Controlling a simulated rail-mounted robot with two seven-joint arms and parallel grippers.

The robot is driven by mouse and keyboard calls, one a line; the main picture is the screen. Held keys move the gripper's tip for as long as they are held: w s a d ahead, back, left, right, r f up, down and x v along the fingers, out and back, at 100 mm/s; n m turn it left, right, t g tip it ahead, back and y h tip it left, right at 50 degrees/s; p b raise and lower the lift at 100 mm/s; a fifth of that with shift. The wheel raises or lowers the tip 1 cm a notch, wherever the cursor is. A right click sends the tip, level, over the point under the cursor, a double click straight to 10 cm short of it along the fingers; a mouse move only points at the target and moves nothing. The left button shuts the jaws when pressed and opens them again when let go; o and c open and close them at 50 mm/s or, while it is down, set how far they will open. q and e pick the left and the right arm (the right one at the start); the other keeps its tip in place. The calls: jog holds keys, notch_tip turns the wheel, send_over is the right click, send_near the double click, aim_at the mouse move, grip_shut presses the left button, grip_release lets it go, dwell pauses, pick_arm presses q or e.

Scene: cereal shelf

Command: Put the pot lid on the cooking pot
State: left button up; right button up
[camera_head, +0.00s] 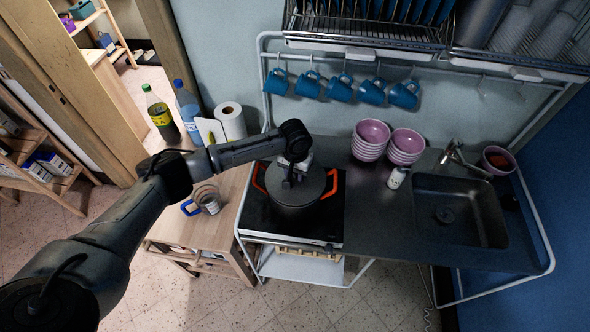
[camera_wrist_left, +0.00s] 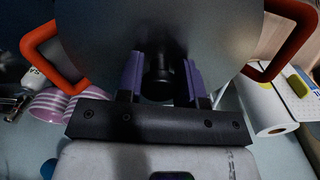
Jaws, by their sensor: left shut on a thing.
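The dark cooking pot (camera_head: 292,211) with orange-red side handles stands on the black stove top in the head view. The dark round pot lid (camera_head: 314,182) lies over its mouth, roughly centred between the handles. I cannot tell whether its rim touches the pot all round. My left gripper (camera_head: 289,181) comes down from above and is shut on the lid's knob. In the left wrist view, the purple fingers stand on either side of the black knob (camera_wrist_left: 158,86), with the lid (camera_wrist_left: 205,30) filling the top and the pot's handles (camera_wrist_left: 45,50) at both sides. My right gripper is out of view.
Pink bowls (camera_head: 371,137) and a small white bottle (camera_head: 396,178) stand right of the stove, before the sink (camera_head: 460,210). Blue mugs (camera_head: 340,87) hang behind. A wooden side table (camera_head: 222,222) at left holds a glass jug (camera_head: 207,200), paper roll (camera_head: 230,120) and bottles.

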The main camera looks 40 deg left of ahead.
pick_arm(q)
jog(key=shift+f, duration=0.1)
jog(key=shift+p, duration=0.4)
dwell(0.4)
dwell(0.8)
jog(key=shift+f, duration=0.7)
jog(key=o, duration=1)
jog(key=shift+o, duration=0.4)
jog(key=shift+r, duration=0.1)
